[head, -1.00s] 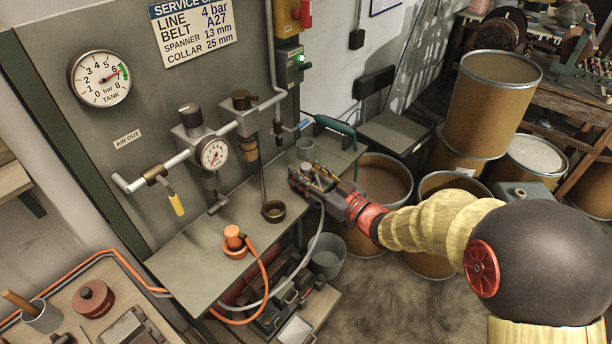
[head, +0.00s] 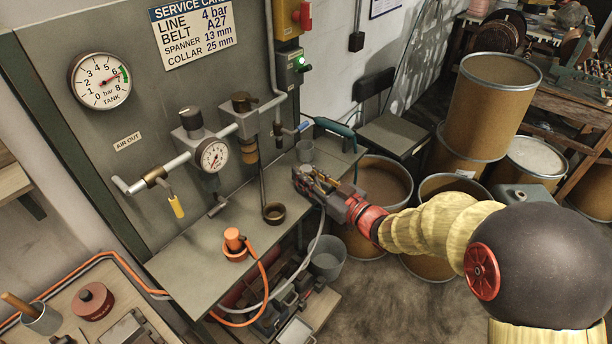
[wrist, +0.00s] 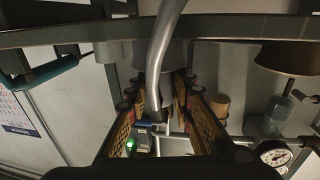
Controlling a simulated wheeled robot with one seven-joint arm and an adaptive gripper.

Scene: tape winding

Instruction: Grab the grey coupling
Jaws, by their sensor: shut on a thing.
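The grey coupling is at the end of the grey hose (head: 312,242), which rises from below the shelf to my gripper. My gripper (head: 315,180) is over the right front end of the shelf, its fingers shut on the coupling, which they mostly hide in the head view. In the wrist view the grey hose (wrist: 162,50) comes down between my fingers (wrist: 158,105) and ends in a dark tip (wrist: 157,116). The padded fingers stand on both sides of it.
The shelf (head: 190,255) carries an orange coupling (head: 234,240) with an orange hose, a dark ring-shaped cup (head: 274,212) and a grey cup (head: 305,150) behind my gripper. Pipes and a gauge (head: 213,155) stand above it. Drums (head: 385,185) stand to the right.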

